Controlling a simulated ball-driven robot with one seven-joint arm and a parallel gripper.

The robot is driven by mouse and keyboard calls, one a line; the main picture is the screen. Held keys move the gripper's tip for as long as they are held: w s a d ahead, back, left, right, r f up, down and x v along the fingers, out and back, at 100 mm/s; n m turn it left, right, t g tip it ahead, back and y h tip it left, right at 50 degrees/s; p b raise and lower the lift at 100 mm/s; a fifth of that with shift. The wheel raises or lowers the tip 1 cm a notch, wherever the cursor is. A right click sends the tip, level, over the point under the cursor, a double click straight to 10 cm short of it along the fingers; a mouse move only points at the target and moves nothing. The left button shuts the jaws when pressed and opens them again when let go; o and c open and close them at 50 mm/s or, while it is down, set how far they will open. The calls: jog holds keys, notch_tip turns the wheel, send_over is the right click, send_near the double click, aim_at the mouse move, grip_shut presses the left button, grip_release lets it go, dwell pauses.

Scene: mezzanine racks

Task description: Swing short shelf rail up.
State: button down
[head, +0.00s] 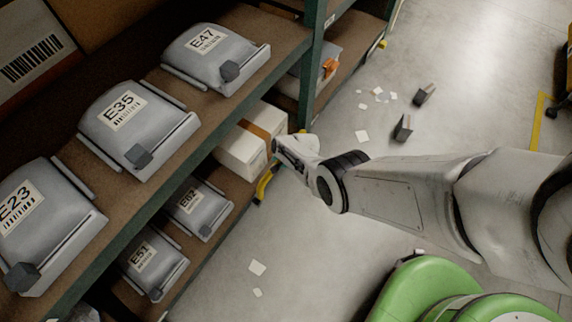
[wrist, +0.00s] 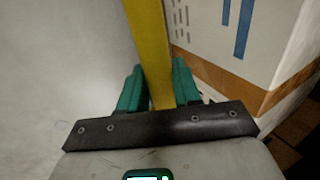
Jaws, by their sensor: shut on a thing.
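The short shelf rail is a yellow bar (wrist: 148,40). In the wrist view it runs from the top edge down between the two teal fingers of my gripper (wrist: 158,88), which is shut on it. In the head view a short yellow piece of the rail (head: 265,183) shows at the lower shelf's front edge, just below my gripper (head: 282,152). The wrist and arm hide part of the rail, and its hinge cannot be made out.
A white box with brown tape (head: 243,152) sits on the lower shelf close behind my gripper; it also shows in the wrist view (wrist: 215,45). A green rack post (head: 312,60) stands beyond. Grey bins (head: 130,125) line the shelves. Dark blocks (head: 403,128) and paper scraps lie on the floor.

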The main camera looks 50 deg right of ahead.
jog(key=shift+w+r, duration=0.1)
jog(key=shift+w, duration=0.65)
jog(key=c, duration=0.9)
grip_release()
jog(key=p+v, duration=0.9)
jog(key=v, duration=0.1)
jog(key=shift+s+r, duration=0.25)
jog(key=shift+r, duration=0.05)
